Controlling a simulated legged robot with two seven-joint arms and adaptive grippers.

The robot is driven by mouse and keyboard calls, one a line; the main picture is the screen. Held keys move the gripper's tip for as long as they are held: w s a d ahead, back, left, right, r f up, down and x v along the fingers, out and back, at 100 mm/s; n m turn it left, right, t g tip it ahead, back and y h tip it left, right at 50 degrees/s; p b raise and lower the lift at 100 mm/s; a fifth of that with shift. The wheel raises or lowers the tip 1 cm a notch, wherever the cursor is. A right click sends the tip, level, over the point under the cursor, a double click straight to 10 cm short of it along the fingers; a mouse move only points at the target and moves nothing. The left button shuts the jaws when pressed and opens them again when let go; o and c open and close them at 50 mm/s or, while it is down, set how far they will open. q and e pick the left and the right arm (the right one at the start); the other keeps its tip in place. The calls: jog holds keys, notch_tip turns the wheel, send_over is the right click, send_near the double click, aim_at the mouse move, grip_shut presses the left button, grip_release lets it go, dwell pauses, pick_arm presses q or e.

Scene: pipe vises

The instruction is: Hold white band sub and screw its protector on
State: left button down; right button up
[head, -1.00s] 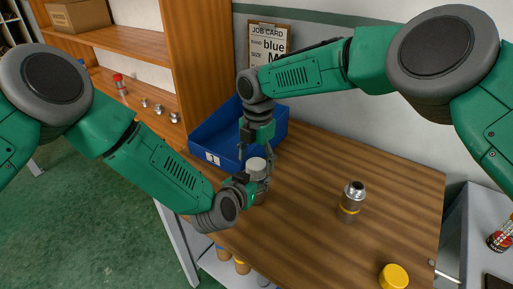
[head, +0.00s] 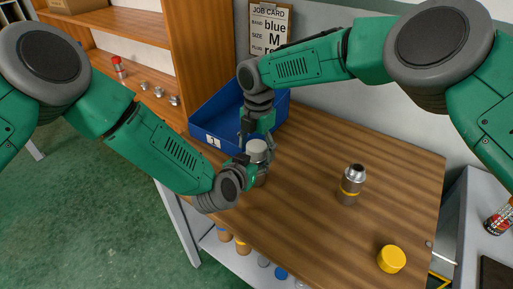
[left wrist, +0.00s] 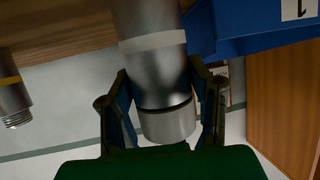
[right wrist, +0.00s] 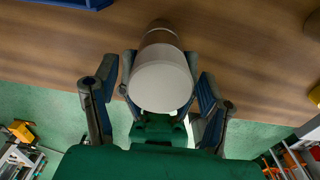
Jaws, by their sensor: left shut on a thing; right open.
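The white band sub (left wrist: 152,50) is a grey metal cylinder with a pale band, standing on the wooden table. My left gripper (left wrist: 162,110) is shut on it from the side. A whitish protector cap (right wrist: 161,85) sits on the sub's top end; it also shows in the head view (head: 257,146). I cannot tell how far it is threaded on. My right gripper (right wrist: 162,88) is open, above the cap, with its fingers on either side of it. In the head view the left gripper (head: 254,170) and right gripper (head: 257,142) are close together.
A yellow band sub (head: 351,184) stands on the table (head: 310,215) to the right. A yellow protector (head: 391,259) lies near the front right. A blue bin (head: 215,120) marked 1 is just behind my grippers. A job card (head: 270,27) hangs on the wall.

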pick_arm(q)
jog(key=shift+f, duration=0.1)
pick_arm(e)
jog(key=shift+r, duration=0.1)
jog(key=shift+r, duration=2.2)
jog(key=shift+c, duration=0.4)
notch_tip(320, 180, up, 4)
jog(key=shift+w+f, duration=0.1)
jog(key=shift+f, duration=0.15)
jog(key=shift+f, duration=0.1)
jog(key=shift+f, duration=3.95)
